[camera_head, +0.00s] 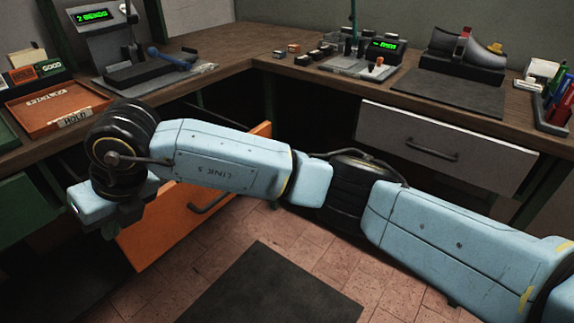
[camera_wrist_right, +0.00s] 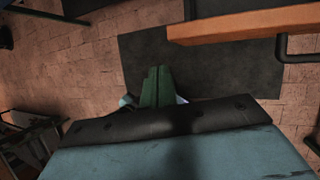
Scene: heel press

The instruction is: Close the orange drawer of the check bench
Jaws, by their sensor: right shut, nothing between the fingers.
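The orange drawer (camera_head: 165,232) stands pulled out below the left-hand bench (camera_head: 215,50), its front facing lower right with a dark bar handle (camera_head: 212,198). My right arm crosses in front of the drawer and hides much of its upper part. My right gripper (camera_head: 115,225) is partly hidden at the drawer's left end. In the right wrist view the green fingers (camera_wrist_right: 158,88) are shut and empty, pointing over the floor. The drawer's orange edge (camera_wrist_right: 245,24) shows at upper right there, apart from the fingers, with its handle (camera_wrist_right: 283,60). My left gripper is out of view.
A closed grey drawer (camera_head: 440,145) is under the right bench. A dark mat (camera_head: 275,290) lies on the tiled floor. An orange tray (camera_head: 55,108), a bending device and small tools stand on the benches. A green drawer front (camera_head: 30,210) is at far left.

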